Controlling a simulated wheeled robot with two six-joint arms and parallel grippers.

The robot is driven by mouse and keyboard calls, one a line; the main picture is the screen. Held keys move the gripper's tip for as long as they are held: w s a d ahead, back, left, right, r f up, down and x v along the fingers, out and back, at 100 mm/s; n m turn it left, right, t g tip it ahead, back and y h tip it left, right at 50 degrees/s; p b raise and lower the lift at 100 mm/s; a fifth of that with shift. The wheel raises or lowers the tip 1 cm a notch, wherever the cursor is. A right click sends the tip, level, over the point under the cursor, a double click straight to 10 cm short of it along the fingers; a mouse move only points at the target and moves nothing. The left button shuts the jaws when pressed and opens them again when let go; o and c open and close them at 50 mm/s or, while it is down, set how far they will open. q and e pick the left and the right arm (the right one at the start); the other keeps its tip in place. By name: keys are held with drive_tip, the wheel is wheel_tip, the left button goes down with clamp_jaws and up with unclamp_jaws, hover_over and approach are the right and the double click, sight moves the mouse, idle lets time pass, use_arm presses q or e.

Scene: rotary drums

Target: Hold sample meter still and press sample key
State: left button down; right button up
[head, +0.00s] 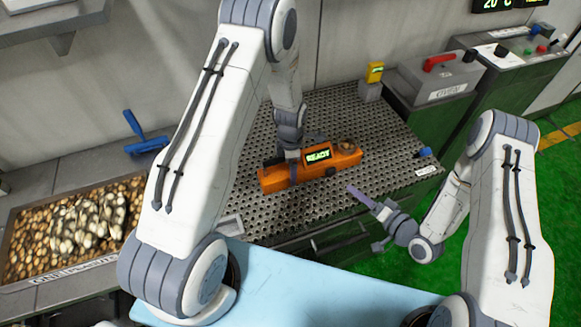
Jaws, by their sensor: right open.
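The orange sample meter (283,176) lies on the perforated metal bench top, with its small green-lit display reading READY. A dark round part shows near its right end and a small dark knob on its front side. My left gripper (292,156) points down at the meter's left half, at its back edge. Its fingers are partly hidden by the wrist and the meter, so whether it grips cannot be told. My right gripper (368,204) is open and empty at the bench's front right edge, apart from the meter. The sample key cannot be made out for certain.
A tray of brown and pale pieces (20,274) stands at the left, with a blue scraper-like tool (148,146) behind it. A small yellow device (375,72) stands at the bench's back. Grey cabinets (435,77) stand at the right. The bench right of the meter is mostly clear.

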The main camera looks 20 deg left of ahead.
clamp_jaws()
idle(1.8)
